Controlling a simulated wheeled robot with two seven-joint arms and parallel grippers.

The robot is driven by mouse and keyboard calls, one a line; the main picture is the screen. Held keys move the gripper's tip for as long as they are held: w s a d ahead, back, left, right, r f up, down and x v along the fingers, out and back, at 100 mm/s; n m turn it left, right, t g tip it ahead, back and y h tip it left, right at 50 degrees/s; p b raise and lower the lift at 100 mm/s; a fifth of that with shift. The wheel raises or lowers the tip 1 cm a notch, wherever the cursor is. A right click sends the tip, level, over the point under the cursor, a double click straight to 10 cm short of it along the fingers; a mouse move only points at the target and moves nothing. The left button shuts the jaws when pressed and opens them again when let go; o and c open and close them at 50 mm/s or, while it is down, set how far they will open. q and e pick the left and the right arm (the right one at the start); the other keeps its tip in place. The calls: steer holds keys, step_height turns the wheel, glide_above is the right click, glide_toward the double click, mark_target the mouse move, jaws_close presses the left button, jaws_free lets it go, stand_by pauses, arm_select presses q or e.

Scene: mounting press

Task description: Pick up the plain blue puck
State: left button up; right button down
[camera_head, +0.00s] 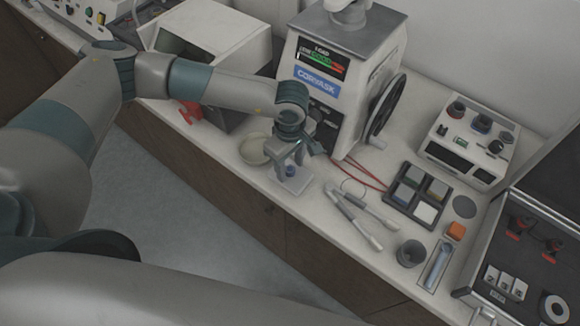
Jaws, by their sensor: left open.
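A small blue puck (291,171) sits on a light grey block (293,184) near the bench's front edge; it is too small to tell whether it is plain. My left gripper (288,158) points down right above it, open, with its fingers around or just over the puck. I cannot tell whether they touch it. The gripper partly hides the block. My right gripper is not in view.
A press with a screen (322,58) and a handwheel (385,108) stands close behind the gripper. A pale bowl (254,150) is just left.

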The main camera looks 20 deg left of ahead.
mark_target(290, 169)
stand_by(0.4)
arm_select(q)
jaws_close()
steer(key=shift+r, duration=0.1)
steer(key=shift+r+b, duration=0.5)
steer(key=shift+b, duration=0.15)
step_height(290, 169, up, 2)
steer(key=shift+w+r+b, duration=0.1)
steer(key=shift+b, duration=0.75)
steer(key=s+d+r+b, duration=0.5)
steer(key=s+d+r, duration=0.2)
steer(key=s, duration=0.2)
steer(key=shift+s+d+r, duration=0.15)
steer(key=shift+d+r, duration=0.05)
steer(key=shift+r, duration=0.1)
